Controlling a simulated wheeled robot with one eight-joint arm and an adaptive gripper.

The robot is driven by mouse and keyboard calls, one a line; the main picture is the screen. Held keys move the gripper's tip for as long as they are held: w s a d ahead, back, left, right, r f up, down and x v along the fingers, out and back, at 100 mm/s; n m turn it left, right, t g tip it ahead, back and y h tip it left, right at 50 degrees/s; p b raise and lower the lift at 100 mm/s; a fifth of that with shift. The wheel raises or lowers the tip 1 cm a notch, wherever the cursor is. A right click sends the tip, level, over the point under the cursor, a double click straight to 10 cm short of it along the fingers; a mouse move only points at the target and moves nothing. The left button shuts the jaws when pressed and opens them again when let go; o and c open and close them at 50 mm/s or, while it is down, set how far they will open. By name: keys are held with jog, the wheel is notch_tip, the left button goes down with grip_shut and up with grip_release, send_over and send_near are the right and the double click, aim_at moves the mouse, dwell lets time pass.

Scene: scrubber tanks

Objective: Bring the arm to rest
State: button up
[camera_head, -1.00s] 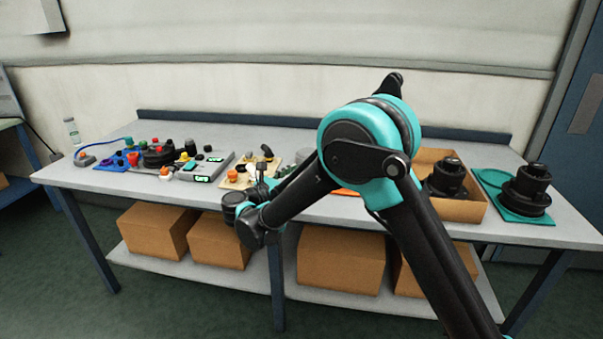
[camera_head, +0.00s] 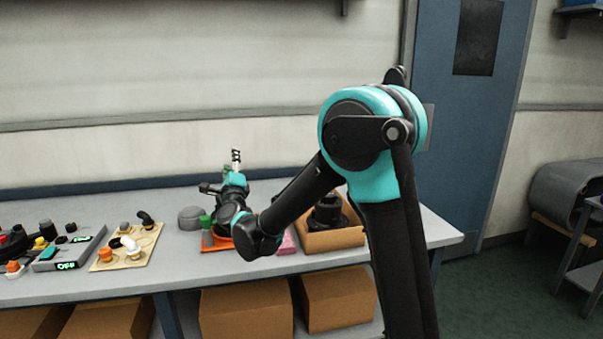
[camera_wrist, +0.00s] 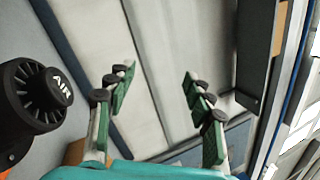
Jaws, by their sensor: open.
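My arm, black and teal, reaches over the bench in the head view. My gripper (camera_head: 236,160) points upward above the bench, in front of the wall. In the wrist view my gripper (camera_wrist: 157,82) is open, its two green-padded fingers well apart with nothing between them. Behind the fingers are wall panels.
The grey bench (camera_head: 130,280) carries a beige board with fittings (camera_head: 126,247), an orange plate (camera_head: 212,243) and a cardboard box (camera_head: 335,237) holding a black part. A black knob marked AIR (camera_wrist: 38,97) is close left in the wrist view. A blue door (camera_head: 460,130) stands behind, right.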

jog(key=s+d+f+n+g+h, duration=0.1)
jog(key=s+d+f+n+g, duration=0.2)
jog(key=d+f+n, duration=0.5)
jog(key=s+d+f+n+g, duration=0.3)
jog(key=d+f+n+g, duration=0.1)
jog(key=d, duration=0.8)
jog(key=s+d+f+n+g+h, duration=0.1)
jog(key=s+d+f+n+g, duration=0.2)
jog(key=d+f+n, duration=0.55)
jog(key=s+d+f+g+h, duration=0.2)
jog(key=s+d, duration=0.4)
jog(key=d, duration=0.1)
jog(key=s+d+f+g+h, duration=0.2)
jog(key=s+d+f, duration=0.1)
jog(key=s+d, duration=0.3)
jog(key=s+f+g, duration=0.2)
jog(key=s+f, duration=0.4)
jog(key=s, duration=0.4)
jog(key=shift+s+d+f+g, duration=0.3)
jog(key=shift+s, duration=0.1)
